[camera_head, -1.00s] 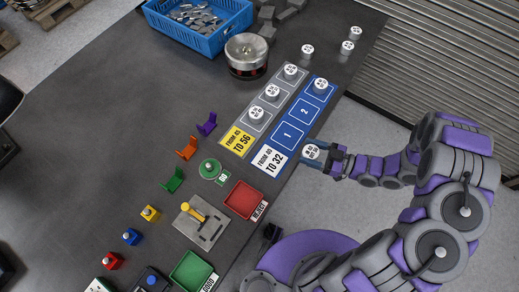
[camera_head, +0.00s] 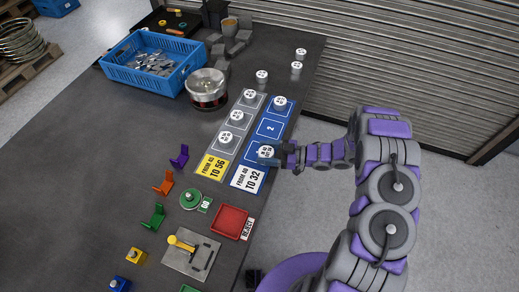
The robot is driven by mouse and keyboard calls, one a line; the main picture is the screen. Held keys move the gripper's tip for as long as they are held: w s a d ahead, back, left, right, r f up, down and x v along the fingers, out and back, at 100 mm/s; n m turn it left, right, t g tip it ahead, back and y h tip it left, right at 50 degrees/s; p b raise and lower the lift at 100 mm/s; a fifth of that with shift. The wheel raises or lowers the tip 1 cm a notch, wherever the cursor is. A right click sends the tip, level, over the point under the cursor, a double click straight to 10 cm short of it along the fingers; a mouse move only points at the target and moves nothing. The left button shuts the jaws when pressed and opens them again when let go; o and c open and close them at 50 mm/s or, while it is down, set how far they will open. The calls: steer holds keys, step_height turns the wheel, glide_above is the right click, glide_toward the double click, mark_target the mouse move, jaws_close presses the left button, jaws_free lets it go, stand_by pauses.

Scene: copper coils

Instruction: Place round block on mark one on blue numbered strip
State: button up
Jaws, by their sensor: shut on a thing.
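The round block (camera_head: 266,151) is a small grey piece with a white labelled top. My gripper (camera_head: 270,159) is shut on it, over the lower end of the blue numbered strip (camera_head: 253,160). The block and gripper cover mark one, so its number is hidden. I cannot tell whether the block touches the strip. Mark two (camera_head: 270,128) is bare, and another round block (camera_head: 280,103) stands on the square beyond it.
A grey strip (camera_head: 246,110) with several round blocks lies left of the blue one. Loose round blocks (camera_head: 297,68) stand farther back. A metal pot (camera_head: 206,88), blue crate (camera_head: 153,62) and red tray (camera_head: 231,221) are nearby. The table's right edge runs close to the blue strip.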

steer(key=w+a, duration=0.1)
steer(key=w, duration=0.2)
steer(key=w+a, duration=0.1)
steer(key=w, duration=0.1)
steer(key=shift+a+f+b, duration=0.3)
steer(key=shift+f+b, duration=0.05)
steer(key=shift+w+d+f+b, duration=0.1)
steer(key=shift+f+b, duration=0.1)
steer(key=shift+f, duration=0.4)
steer(key=shift+s+d+f+b, duration=0.1)
steer(key=shift+f+b, duration=0.15)
steer(key=shift+f, duration=0.35)
steer(key=shift+w+d+f+b, duration=0.1)
steer(key=shift+f+b, duration=0.1)
steer(key=shift+f, duration=0.4)
steer(key=shift+a+r, duration=0.1)
steer(key=o, duration=1.2)
